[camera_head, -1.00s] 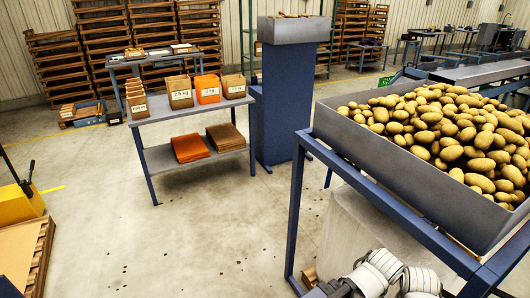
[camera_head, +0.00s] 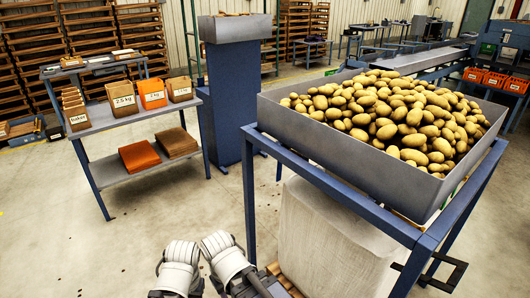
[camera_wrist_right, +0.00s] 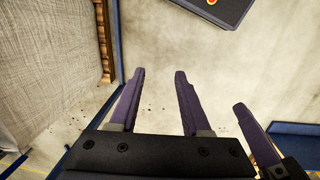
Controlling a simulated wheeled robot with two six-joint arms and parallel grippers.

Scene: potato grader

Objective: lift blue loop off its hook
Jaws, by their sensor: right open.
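I cannot make out a blue loop or its hook in either view. In the right wrist view my right gripper (camera_wrist_right: 159,74) has its two purple fingers apart, with nothing between them. It points over bare concrete floor, with a pale woven sack to its left. Another purple finger shows at the lower right of that view, probably my left gripper (camera_wrist_right: 256,133); its other finger is hidden. In the head view only pale arm links of mine show at the bottom; neither set of fingertips is clear there.
A grey hopper (camera_head: 330,152) full of potatoes stands on a blue frame (camera_head: 249,190), with a dark bracket (camera_head: 440,268) low at its right. A big pale sack (camera_head: 325,235) stands beneath on a pallet. A shelf table (camera_head: 108,117) with labelled bins stands left. Floor between is clear.

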